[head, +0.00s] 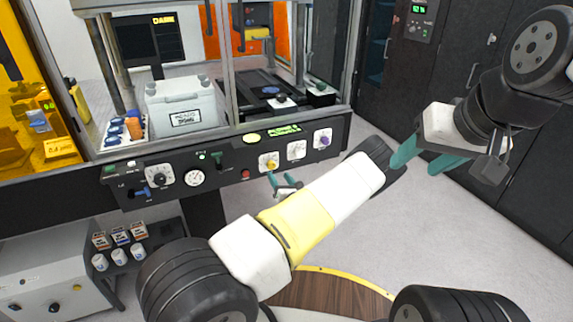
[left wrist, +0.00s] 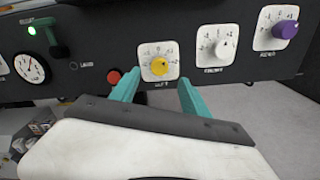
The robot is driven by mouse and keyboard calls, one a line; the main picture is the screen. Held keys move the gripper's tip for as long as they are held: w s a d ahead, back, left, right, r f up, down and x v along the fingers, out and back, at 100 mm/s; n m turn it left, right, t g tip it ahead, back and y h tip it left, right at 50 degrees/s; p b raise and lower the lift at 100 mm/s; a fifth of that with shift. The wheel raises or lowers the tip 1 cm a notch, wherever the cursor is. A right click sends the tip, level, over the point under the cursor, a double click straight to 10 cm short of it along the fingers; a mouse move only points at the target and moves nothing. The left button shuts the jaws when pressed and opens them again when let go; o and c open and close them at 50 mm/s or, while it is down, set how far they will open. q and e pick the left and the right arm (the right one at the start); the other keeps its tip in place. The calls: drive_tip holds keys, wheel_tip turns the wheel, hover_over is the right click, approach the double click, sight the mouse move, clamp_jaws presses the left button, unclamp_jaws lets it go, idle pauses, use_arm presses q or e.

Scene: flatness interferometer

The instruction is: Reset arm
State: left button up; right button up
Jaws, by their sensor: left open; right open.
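My left gripper (head: 283,183) is in front of the instrument's black control panel (head: 130,196), mostly hidden behind my own arm in the head view. In the left wrist view its teal fingers (left wrist: 157,90) are open and empty. The yellow knob (left wrist: 159,66) on a white dial plate shows beyond and between the fingertips; it also shows in the head view (head: 269,163). The fingers appear not to hold it, but I cannot tell whether they touch the plate. My right gripper (head: 425,160) is open and empty, over the floor at the right.
A white knob (left wrist: 224,48) and a purple knob (left wrist: 284,29) sit right of the yellow one. A red button (left wrist: 113,77) and a green lever (left wrist: 55,42) are left of it. Dark cabinets (head: 395,90) stand behind. Grey floor (head: 470,225) is clear at right.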

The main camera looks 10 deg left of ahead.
use_arm(q)
drive_tip(key=s+a+r+n+g, duration=0.5)
drive_tip(key=s+r+n+g, duration=0.25)
drive_tip(key=r+n, duration=0.2)
drive_tip(key=s+a+r+n+g, duration=0.5)
drive_tip(key=s+r+n+g, duration=0.3)
drive_tip(key=n, duration=0.3)
drive_tip(key=s+d+r+n+t+h, duration=0.3)
drive_tip(key=s+d+r+n+h, duration=0.3)
drive_tip(key=s+r, duration=0.4)
drive_tip(key=s+d+r+n+t+h, duration=0.3)
drive_tip(key=s+d+r+n+h, duration=0.2)
drive_tip(key=s+r, duration=0.5)
drive_tip(key=s+d+n, duration=0.1)
drive_tip(key=s+d, duration=0.1)
drive_tip(key=shift+s+d+r+t+h, duration=0.15)
drive_tip(key=shift+d+r+t+h, duration=0.1)
drive_tip(key=shift+d+t+h, duration=0.15)
drive_tip(key=shift+a, duration=0.1)
